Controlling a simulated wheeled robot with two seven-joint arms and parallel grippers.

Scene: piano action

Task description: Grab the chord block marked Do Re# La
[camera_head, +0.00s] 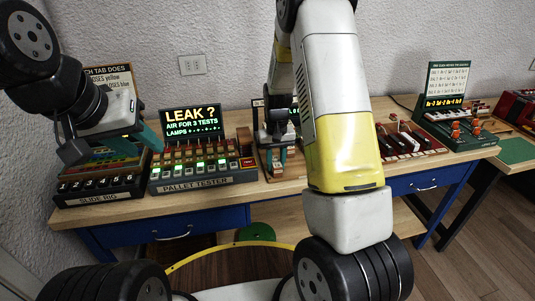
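No lettering Do Re# La can be read on any block, so I cannot tell which is the marked chord block. The dark red rack (408,142) right of centre holds several dark and red pieces with pale parts, too small to read. My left gripper (112,143) hangs over the slide rig (97,190) at the left, fingers spread wide and nothing visible between them. My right gripper (277,157) points down over a wooden stand (287,174) at the middle; its teal fingertips are small, and their opening is unclear. My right arm hides part of the table.
The pallet tester (204,173), with its lit LEAK sign (192,121), stands between my grippers. A green station (458,138) with orange knobs and a chart board (446,86) stands at the right. The wooden table (210,199) has a narrow clear front strip.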

